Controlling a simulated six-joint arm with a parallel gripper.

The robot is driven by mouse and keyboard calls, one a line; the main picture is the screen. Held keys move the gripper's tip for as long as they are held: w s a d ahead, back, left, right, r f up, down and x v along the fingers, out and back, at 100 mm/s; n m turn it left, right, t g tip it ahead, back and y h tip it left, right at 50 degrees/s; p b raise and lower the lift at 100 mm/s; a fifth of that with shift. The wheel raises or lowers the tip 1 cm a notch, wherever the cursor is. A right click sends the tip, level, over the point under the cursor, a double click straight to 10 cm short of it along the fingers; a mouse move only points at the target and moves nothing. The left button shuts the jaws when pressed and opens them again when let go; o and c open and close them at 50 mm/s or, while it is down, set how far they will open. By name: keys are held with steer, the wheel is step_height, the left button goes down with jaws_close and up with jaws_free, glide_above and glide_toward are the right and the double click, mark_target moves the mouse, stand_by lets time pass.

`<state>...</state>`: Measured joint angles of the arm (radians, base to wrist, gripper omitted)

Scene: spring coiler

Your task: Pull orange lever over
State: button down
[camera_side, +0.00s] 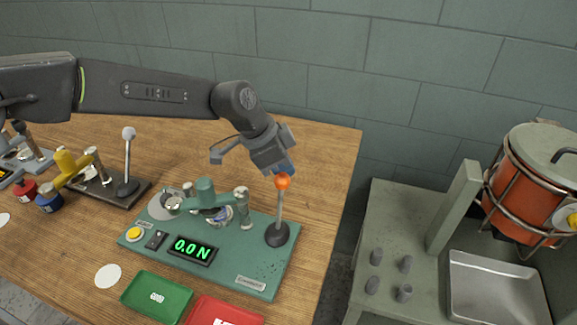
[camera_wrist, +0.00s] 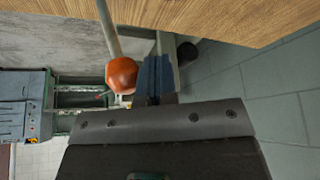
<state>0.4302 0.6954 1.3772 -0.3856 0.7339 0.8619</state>
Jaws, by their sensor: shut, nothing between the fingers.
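The orange lever has a round orange knob (camera_side: 283,181) on a thin grey rod that rises from a black boot (camera_side: 278,234) at the right end of the green machine (camera_side: 262,272). The rod stands nearly upright. My gripper (camera_side: 285,170) is just above and behind the knob in the side view, its blue fingers shut and empty. In the wrist view the orange knob (camera_wrist: 121,75) is just left of the shut fingers (camera_wrist: 155,78). I cannot tell whether they touch it.
The machine's display (camera_side: 193,249) reads 0.0 N. A green tray (camera_side: 157,297) and a red tray (camera_side: 222,312) lie in front. Another lever with a grey knob (camera_side: 128,133) stands to the left. The table's right edge is close beyond the lever.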

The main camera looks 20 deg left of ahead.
mark_target(276, 180)
steer(key=shift+s+r, duration=0.1)
steer(key=shift+s+r, duration=0.25)
steer(key=shift+s, duration=0.7)
steer(key=shift+s+r, duration=0.1)
steer(key=shift+s, duration=0.95)
